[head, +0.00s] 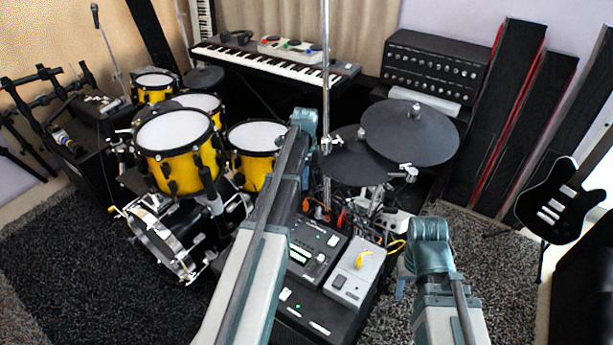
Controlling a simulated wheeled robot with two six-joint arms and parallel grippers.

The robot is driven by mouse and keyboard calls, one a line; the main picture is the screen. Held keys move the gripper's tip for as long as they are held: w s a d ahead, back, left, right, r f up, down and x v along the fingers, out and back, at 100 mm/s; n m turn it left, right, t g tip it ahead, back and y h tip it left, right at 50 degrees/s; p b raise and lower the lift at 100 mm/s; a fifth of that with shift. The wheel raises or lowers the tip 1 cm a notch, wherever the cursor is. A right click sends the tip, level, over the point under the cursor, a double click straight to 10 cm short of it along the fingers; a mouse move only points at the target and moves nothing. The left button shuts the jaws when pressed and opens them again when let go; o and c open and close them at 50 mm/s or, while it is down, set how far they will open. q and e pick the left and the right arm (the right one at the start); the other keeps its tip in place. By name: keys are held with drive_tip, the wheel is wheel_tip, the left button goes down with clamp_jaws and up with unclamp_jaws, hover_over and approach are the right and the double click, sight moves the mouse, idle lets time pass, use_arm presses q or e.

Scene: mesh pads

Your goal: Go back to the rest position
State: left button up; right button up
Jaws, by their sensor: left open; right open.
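My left gripper (305,125) is at the end of the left arm, which reaches from the bottom centre up over the mixer area. It is open and empty, between the drum kit and the dark cymbals; its fingers are hard to make out. My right gripper (428,240) is lower and further right, above the grey carpet. It is open and empty, with its fingers mostly hidden behind its own teal housing. Neither gripper visibly touches anything. The yellow drum kit (182,175) with white mesh pads stands to the left.
A black mixer (312,250) and a grey pedal box (354,272) lie below and between my arms. Dark cymbals (408,133) stand ahead. A keyboard (275,65) and an amplifier (436,65) are behind. A black guitar (550,205) stands at right. Carpet (60,250) is clear at lower left.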

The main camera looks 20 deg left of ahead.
use_arm(q)
drive_tip(key=shift+r, duration=0.1)
idle(0.6)
drive_tip(key=s+d+r+n+p, duration=0.3)
drive_tip(key=s+d+r+p, duration=0.3)
drive_tip(key=s+d, duration=0.2)
drive_tip(key=s+d+r+n+y+p, duration=0.1)
drive_tip(key=s+d+r+n+p, duration=0.2)
drive_tip(key=s+d+r+p, duration=0.3)
drive_tip(key=s+d+r+n+p, duration=0.3)
drive_tip(key=s+d+r+p, duration=0.3)
drive_tip(key=s+d, duration=0.6)
drive_tip(key=shift+s+d+r+n+p, duration=0.25)
drive_tip(key=shift+d+r+n+p, duration=0.15)
drive_tip(key=shift+d, duration=0.3)
drive_tip(key=shift+d, duration=0.2)
